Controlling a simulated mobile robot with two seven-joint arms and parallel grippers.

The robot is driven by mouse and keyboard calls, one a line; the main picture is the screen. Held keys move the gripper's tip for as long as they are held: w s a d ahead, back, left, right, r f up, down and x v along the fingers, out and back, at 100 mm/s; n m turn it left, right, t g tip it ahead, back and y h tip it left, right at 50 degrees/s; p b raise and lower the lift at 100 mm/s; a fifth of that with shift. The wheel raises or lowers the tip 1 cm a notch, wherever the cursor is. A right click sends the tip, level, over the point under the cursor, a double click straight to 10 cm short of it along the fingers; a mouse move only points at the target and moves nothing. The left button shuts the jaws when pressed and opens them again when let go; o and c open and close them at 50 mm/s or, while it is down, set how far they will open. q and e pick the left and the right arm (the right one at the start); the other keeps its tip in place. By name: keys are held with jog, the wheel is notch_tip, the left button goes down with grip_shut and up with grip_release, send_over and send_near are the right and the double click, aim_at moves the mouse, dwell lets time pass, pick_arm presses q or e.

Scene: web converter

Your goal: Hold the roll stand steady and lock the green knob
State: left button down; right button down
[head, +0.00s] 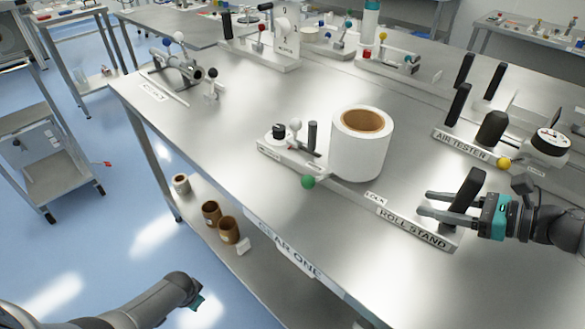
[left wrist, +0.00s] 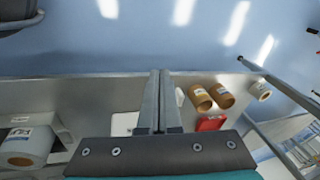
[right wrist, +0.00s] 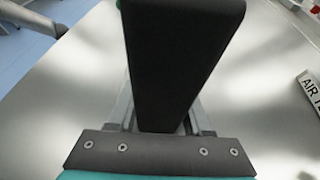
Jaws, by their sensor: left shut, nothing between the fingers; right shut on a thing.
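The roll stand (head: 412,229) lies along the table's front edge, with a big white roll (head: 358,150) standing upright on it. The green knob (head: 308,182) sticks out at the front, left of the roll, near a small lock label (head: 375,198). My right gripper (head: 430,203) is shut on the black upright handle (head: 469,189) at the stand's right end. This handle fills the middle of the right wrist view (right wrist: 180,60).
The air tester (head: 462,146) with a yellow knob stands behind my right gripper. Brown rolls (head: 228,230) sit on the lower shelf. Another fixture (head: 180,72) stands at the table's far left. The tabletop left of the stand is clear.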

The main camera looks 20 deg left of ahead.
pick_arm(q)
jog(key=w+a+r+t, duration=0.1)
jog(key=w+a+r, duration=1)
jog(key=w+r, duration=0.3)
jog(key=w+a+r+t, duration=0.1)
jog(key=w+a+r, duration=0.15)
jog(key=r, duration=0.65)
jog(key=w+a+r, duration=0.2)
jog(key=a+r, duration=0.1)
jog(key=r, duration=0.7)
jog(key=w+d+r+m+h, duration=0.1)
jog(key=d+r+h, duration=0.1)
jog(key=d, duration=0.4)
jog(key=w+d+r+m+h, duration=0.1)
jog(key=w+d+r+h, duration=0.1)
jog(key=d, duration=0.3)
jog(key=w+d+r+m+h, duration=0.1)
jog(key=d+r+h, duration=0.2)
jog(key=d, duration=0.3)
jog(key=shift+w+d+r, duration=0.3)
jog(key=shift+w+r, duration=0.1)
jog(key=shift+r, duration=0.2)
jog(key=d+r+m+g+h, duration=0.2)
jog(key=d+r+h, duration=0.1)
jog(key=d, duration=0.6)
jog(key=shift+s+d+r+g, duration=0.3)
jog(key=shift+s+r, duration=0.1)
jog(key=shift+r, duration=0.15)
jog(key=shift+f, duration=0.1)
